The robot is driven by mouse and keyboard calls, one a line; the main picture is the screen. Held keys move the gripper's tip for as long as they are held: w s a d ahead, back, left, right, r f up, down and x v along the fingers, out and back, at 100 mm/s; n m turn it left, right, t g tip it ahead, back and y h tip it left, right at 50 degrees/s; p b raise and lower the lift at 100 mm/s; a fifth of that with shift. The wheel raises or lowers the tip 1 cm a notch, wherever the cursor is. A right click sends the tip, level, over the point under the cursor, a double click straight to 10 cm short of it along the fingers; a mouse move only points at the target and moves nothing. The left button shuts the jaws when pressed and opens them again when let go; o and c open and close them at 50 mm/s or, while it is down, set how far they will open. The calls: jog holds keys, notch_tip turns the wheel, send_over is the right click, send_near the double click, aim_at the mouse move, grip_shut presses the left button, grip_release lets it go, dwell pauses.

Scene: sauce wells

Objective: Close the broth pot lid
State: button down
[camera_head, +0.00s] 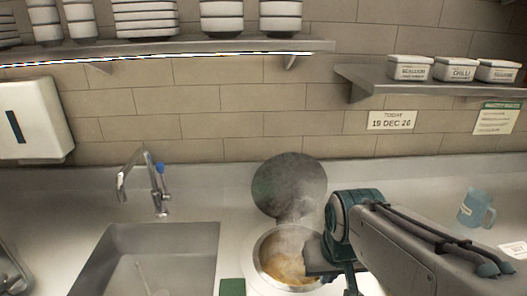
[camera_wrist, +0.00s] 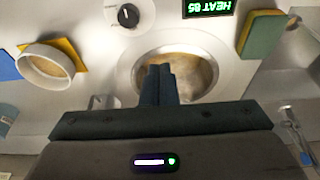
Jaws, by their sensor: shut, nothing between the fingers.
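The broth pot (camera_head: 262,262) is a round well set in the steel counter, with steaming brown broth inside. Its round grey lid (camera_head: 289,182) stands open, tilted up behind the pot near the wall. My gripper (camera_head: 318,262) is over the right side of the pot in the head view, apart from the lid disc. In the wrist view, my gripper's fingers (camera_wrist: 160,72) are together and empty, in front of the pot's rim (camera_wrist: 207,95). The gripper body hides part of the pot there, and I cannot make out the lid in that view.
A sink (camera_head: 150,262) with a tap (camera_head: 150,185) lies left of the pot. A blue mug (camera_head: 476,208) stands at the right.

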jog(key=w+a+r+p, duration=0.1)
jog(key=w+r+p, duration=0.1)
jog(key=w+r, duration=0.35)
jog(key=w+r+t+p, duration=0.1)
jog(key=w+r+p, duration=0.1)
jog(key=w, duration=0.6)
jog(key=w+a+r+p, duration=0.1)
jog(key=w+r+p, duration=0.15)
jog(key=w, duration=0.35)
notch_tip(320, 180, up, 3)
jog(key=p, duration=0.5)
send_over(283, 158)
jog(key=w, duration=0.2)
jog(key=shift+t, duration=0.4)
jog(key=p+x, duration=0.1)
jog(key=x, duration=0.2)
jog(key=p+x, duration=0.1)
jog(key=x, duration=0.3)
jog(key=p+x, duration=0.1)
jog(key=x, duration=0.2)
jog(key=shift+w+d+f, duration=0.1)
jog(key=shift+w+d, duration=0.1)
jog(key=shift+d, duration=0.05)
jog(key=shift+s+b, duration=0.15)
jog(key=shift+b, duration=0.4)
jog(key=shift+s+b, duration=0.15)
jog(key=shift+b, duration=0.25)
jog(key=shift+s+t+b, duration=0.25)
jog(key=shift+t+b, duration=0.05)
jog(key=shift+b, duration=0.1)
